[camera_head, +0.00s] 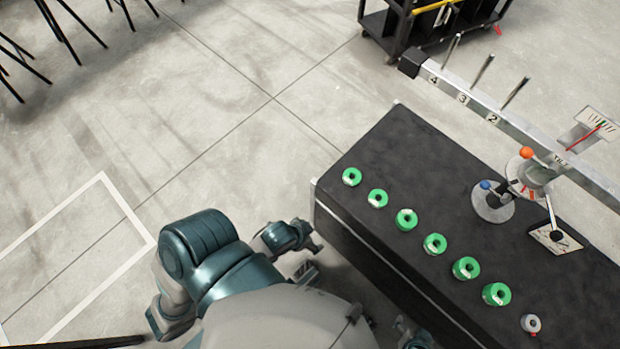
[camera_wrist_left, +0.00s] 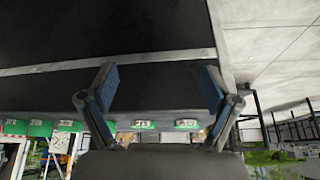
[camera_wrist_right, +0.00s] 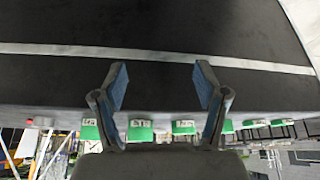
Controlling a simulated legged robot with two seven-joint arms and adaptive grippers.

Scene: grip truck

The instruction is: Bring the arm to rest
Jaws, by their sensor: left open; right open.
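My left arm shows at the bottom middle of the head view, with its gripper (camera_head: 312,246) just left of the black table's near-left side. In the left wrist view the left gripper (camera_wrist_left: 161,82) has its two blue-padded fingers wide apart and nothing between them. My right gripper (camera_wrist_right: 161,76) is likewise open and empty in the right wrist view. In the head view only a small part of the right arm (camera_head: 414,336) shows at the bottom edge, beside the table. Both wrist views face the dark side of the table (camera_wrist_left: 150,30), with green weights beyond.
On the black table (camera_head: 400,145), several green ring weights (camera_head: 406,219) stand in a row, with a small white and red piece (camera_head: 531,323) at the near end. A balance beam (camera_head: 480,109) on a stand lies behind them. A cart (camera_head: 392,30) stands beyond.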

